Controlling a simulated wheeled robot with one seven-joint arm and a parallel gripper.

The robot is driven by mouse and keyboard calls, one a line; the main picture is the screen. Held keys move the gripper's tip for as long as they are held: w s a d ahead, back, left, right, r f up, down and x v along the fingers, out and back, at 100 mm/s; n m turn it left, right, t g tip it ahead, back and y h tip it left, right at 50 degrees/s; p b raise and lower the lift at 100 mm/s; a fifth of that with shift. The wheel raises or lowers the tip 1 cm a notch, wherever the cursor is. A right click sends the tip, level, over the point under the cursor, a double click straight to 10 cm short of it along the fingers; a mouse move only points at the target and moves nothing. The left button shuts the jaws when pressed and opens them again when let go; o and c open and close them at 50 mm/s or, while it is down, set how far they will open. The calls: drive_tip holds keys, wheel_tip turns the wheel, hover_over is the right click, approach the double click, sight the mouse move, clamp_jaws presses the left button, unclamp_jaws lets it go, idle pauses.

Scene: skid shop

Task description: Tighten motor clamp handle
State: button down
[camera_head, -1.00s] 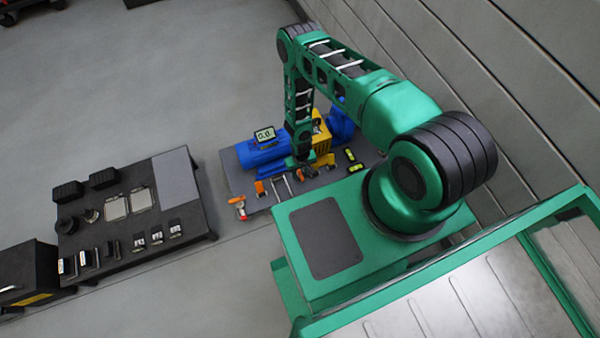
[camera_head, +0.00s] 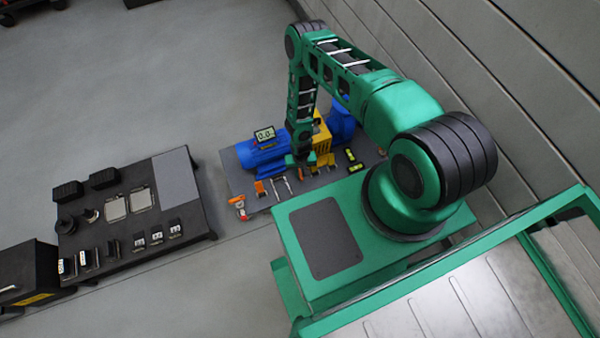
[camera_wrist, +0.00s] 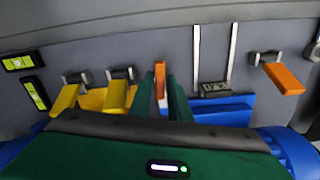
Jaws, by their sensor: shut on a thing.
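My gripper (camera_wrist: 168,100) points down at the front edge of the blue motor (camera_head: 262,157). In the wrist view its green fingers are shut on an upright orange clamp handle (camera_wrist: 160,75). The lower part of that handle is hidden between the fingers. In the head view my gripper (camera_head: 298,162) largely hides this clamp. A second orange clamp handle (camera_wrist: 285,78) lies to the right in the wrist view, apart from the gripper. It also shows left of the gripper in the head view (camera_head: 260,187).
Two yellow handles (camera_wrist: 115,96) stand close left of the fingers in the wrist view, by a yellow block (camera_head: 321,138). A display (camera_head: 264,134) sits on the motor. Green-yellow levels (camera_head: 351,156) lie on the grey plate (camera_head: 235,175). A black tool table (camera_head: 190,225) stands left.

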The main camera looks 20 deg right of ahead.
drive_tip(key=shift+m, duration=1.5)
drive_tip(key=shift+m, duration=1.4)
drive_tip(key=m, duration=0.2)
drive_tip(key=shift+m, duration=0.4)
